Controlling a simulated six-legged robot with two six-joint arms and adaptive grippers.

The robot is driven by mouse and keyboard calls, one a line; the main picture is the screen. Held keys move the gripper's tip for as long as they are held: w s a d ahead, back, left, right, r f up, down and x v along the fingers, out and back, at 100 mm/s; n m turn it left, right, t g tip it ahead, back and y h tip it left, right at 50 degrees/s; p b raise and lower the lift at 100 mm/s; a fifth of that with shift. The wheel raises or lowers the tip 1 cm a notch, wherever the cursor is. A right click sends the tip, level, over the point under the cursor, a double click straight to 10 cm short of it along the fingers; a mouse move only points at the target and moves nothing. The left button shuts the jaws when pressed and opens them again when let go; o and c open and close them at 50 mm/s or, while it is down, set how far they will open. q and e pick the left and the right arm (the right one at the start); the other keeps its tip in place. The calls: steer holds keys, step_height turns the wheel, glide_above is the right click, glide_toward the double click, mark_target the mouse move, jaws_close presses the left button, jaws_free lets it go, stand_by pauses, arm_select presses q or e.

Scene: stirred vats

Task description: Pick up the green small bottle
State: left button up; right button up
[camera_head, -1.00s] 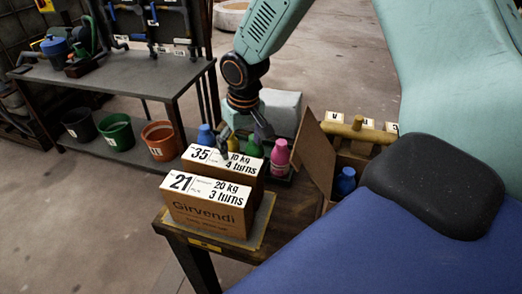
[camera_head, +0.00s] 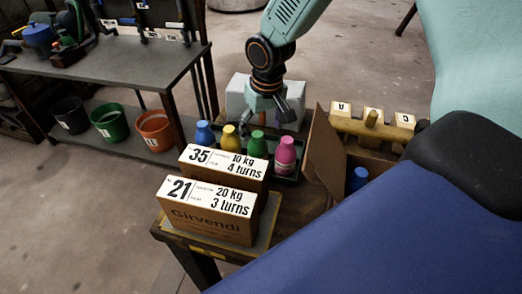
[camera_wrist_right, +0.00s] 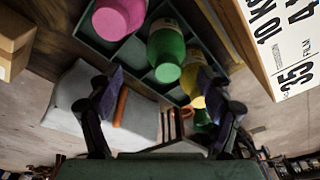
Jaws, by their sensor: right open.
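The green small bottle (camera_head: 257,145) stands in a dark tray between a yellow bottle (camera_head: 229,137) and a pink bottle (camera_head: 285,156). Its lower part is hidden behind a carton in the head view. My right gripper (camera_head: 276,115) is open and empty, just behind and above the bottles in the head view. In the right wrist view the green bottle (camera_wrist_right: 166,55) shows just beyond the gap between the open fingers (camera_wrist_right: 155,90), with no visible contact. The pink bottle (camera_wrist_right: 119,17) and yellow bottle (camera_wrist_right: 190,80) flank it. My left gripper is not in view.
A blue bottle (camera_head: 204,134) stands left of the yellow one. Cartons marked 35 (camera_head: 224,169) and 21 (camera_head: 205,213) stand in front. A grey block (camera_head: 235,98) is behind. An open cardboard flap (camera_head: 324,157) and another blue bottle (camera_head: 358,179) are at right.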

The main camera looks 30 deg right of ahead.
mark_target(257, 144)
steer(key=shift+s+a+f, duration=0.1)
steer(key=shift+f, duration=0.45)
steer(key=shift+a+f, duration=0.25)
steer(key=shift+f, duration=0.05)
steer(key=f, duration=0.2)
steer(key=w+f+b, duration=0.1)
steer(key=f, duration=0.1)
steer(key=shift+w+f, duration=0.2)
steer(key=shift+f, duration=0.2)
steer(key=shift+d+f+b, duration=0.1)
steer(key=shift+f+b, duration=0.05)
steer(key=shift+b, duration=0.15)
steer(key=shift+s+a+r, duration=0.1)
steer(key=shift+a+r, duration=0.1)
steer(key=shift+a, duration=0.1)
steer(key=shift+d+f, duration=0.15)
steer(key=shift+d, duration=0.1)
steer(key=c, duration=0.5)
steer(key=shift+a, duration=0.2)
steer(key=c, duration=0.6)
steer(key=shift+d, duration=0.15)
steer(key=c, duration=0.4)
